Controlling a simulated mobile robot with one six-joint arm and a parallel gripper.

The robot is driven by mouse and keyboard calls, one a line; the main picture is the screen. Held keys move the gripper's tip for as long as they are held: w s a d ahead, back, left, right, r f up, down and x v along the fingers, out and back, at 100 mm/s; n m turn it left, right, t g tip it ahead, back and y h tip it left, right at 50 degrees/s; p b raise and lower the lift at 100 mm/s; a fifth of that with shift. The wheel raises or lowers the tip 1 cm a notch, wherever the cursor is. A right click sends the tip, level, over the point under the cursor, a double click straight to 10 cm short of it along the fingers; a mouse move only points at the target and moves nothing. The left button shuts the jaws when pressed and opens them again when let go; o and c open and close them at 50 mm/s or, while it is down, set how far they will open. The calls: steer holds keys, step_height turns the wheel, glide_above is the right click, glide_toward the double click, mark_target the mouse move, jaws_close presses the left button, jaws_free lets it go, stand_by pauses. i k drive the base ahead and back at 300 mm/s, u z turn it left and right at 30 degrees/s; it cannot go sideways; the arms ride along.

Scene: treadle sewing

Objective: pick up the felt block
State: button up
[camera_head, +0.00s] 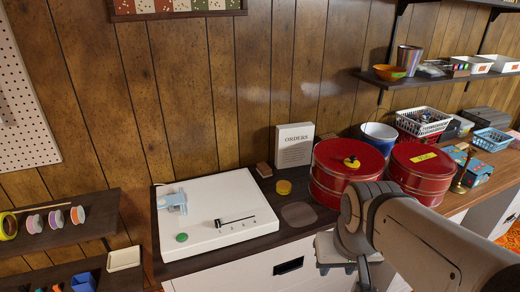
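No block is clearly recognisable as felt. A small brown block (264,169) lies on the dark counter at the left foot of the white ORDERS sign (294,145). A cream block-like piece (123,257) is at the right end of the lower left shelf. I cannot tell which of these, if either, is the felt block. My arm reaches in from the lower right, and its grey end hangs in front of the counter, right of the white drawers. My gripper's fingers are not clearly visible there, and no held object shows.
A white machine panel (225,212) with a green button fills the left counter. A yellow round piece (283,187) lies right of the brown block. Two red tins, the left one (335,185) nearest my arm, crowd the right. A blue bucket (378,137) stands behind them.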

mark_target(264, 170)
steer(key=i, duration=0.85)
